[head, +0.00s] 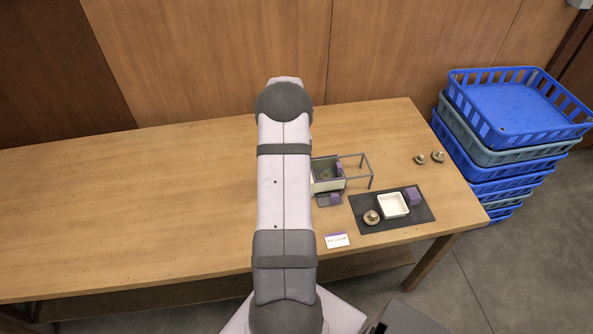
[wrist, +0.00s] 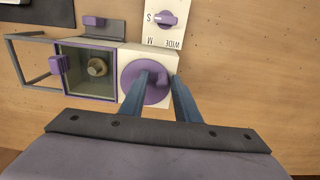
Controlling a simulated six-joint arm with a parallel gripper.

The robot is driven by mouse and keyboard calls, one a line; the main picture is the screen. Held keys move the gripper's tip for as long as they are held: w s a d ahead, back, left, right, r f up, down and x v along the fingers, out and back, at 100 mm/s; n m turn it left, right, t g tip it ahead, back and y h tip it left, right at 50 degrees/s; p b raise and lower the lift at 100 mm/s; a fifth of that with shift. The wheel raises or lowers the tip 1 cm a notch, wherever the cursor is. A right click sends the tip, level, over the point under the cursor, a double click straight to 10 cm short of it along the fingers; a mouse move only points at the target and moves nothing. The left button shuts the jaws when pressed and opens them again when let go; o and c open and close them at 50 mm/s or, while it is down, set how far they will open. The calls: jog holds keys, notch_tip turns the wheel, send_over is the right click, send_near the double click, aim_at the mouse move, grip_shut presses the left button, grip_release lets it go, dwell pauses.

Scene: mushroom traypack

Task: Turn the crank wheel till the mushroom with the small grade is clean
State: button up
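In the wrist view, the purple crank wheel (wrist: 132,76) sits on a cream housing, with a small purple handle (wrist: 161,82) standing on it. My gripper's (wrist: 158,76) two blue fingers straddle this handle and are spread apart; I cannot tell whether either touches it. A brown mushroom (wrist: 97,67) lies in the purple-rimmed washing box (wrist: 86,96) left of the wheel. I cannot make out whether the mushroom is clean. In the head view the washing box (head: 328,184) shows right of my arm, which hides the wheel and my gripper.
A purple selector knob (wrist: 167,18) marked S, M and WIDE is above the wheel. A dark mat (head: 419,215) holds a white tray (head: 393,205), a purple block (head: 413,196) and a mushroom (head: 371,217). Two mushrooms (head: 438,156) lie behind. Blue crates (head: 515,107) stand right; the table's left is clear.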

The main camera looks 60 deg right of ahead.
dwell(0.4)
jog(key=shift+a+r+p, duration=0.1)
jog(key=shift+r+p, duration=1.5)
jog(key=shift+r, duration=0.65)
